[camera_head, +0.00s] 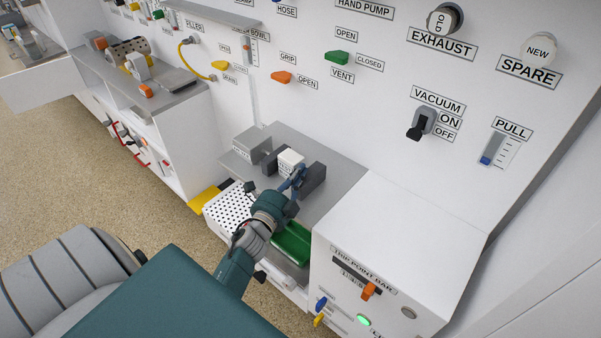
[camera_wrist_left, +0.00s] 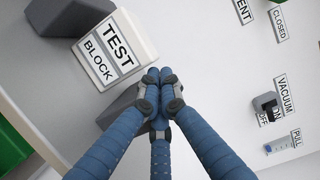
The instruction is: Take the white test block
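The white test block (camera_head: 289,160) sits between a grey block on its left and a darker grey block on its right, on the grey bench top. In the left wrist view the test block (camera_wrist_left: 112,48) shows its "TEST BLOCK" label, up and left of my fingertips. My left gripper (camera_head: 298,174) reaches in from below, just right of the block. Its blue fingers (camera_wrist_left: 157,76) are drawn together at the tips with nothing visible between them. The block is outside the fingers; whether they touch it is hard to tell. My right gripper is not in view.
A white perforated tray (camera_head: 229,206) and a green tray (camera_head: 294,243) lie in front. A white cabinet (camera_head: 405,250) rises to the right, and the labelled wall panel stands behind.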

